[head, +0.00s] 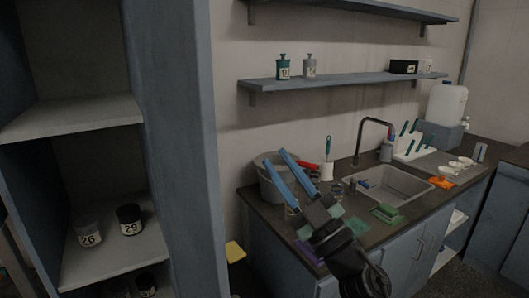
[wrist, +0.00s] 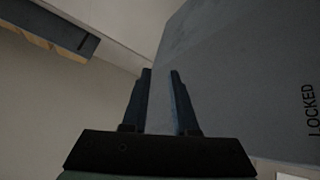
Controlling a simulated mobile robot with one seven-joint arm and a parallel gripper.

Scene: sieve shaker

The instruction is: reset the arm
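My gripper (head: 284,172) is raised in front of the sink counter in the head view, with its two long blue fingers pointing up and to the left. The fingers are apart and nothing shows between them. In the wrist view my gripper (wrist: 160,75) also shows two separate dark fingers with an empty gap. A grey-blue panel marked "LOCKED" (wrist: 240,75) fills the right of the wrist view behind the fingers. My gripper appears clear of the counter and the shelves, though the exact distance cannot be told.
A tall shelf unit (head: 180,130) with numbered jars stands at the left. The counter (head: 365,235) holds a sink (head: 385,187), a grey bucket (head: 268,188) and small items. A wall shelf (head: 340,81) with bottles hangs above. A white jug (head: 447,104) stands at the right.

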